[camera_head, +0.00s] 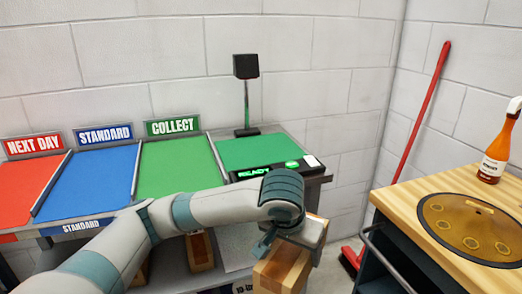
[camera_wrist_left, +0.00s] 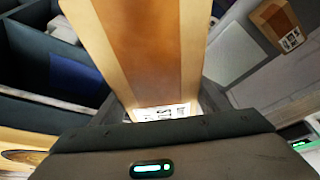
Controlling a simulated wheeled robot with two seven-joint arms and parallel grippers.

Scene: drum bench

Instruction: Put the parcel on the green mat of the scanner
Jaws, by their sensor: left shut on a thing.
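My left gripper (camera_head: 294,242) is shut on a brown cardboard parcel (camera_head: 280,272) low in the middle right of the head view. In the left wrist view the parcel (camera_wrist_left: 155,50) fills the upper middle between the fingers, with a white printed label at its near end. The green mat (camera_head: 255,151) of the scanner lies behind and above the gripper in the head view, bare on its visible surface. The scanner's black head (camera_head: 245,66) stands on a post at the mat's back edge. Its front panel (camera_head: 262,172) reads READY. My right gripper is not in view.
Red (camera_head: 25,190), blue (camera_head: 88,183) and green (camera_head: 176,166) lanes lie left of the scanner. Another brown box (camera_head: 200,250) stands below, also in the wrist view (camera_wrist_left: 273,27). A wooden-topped cart (camera_head: 440,185) with an orange bottle (camera_head: 498,147) and a broom (camera_head: 422,110) are right.

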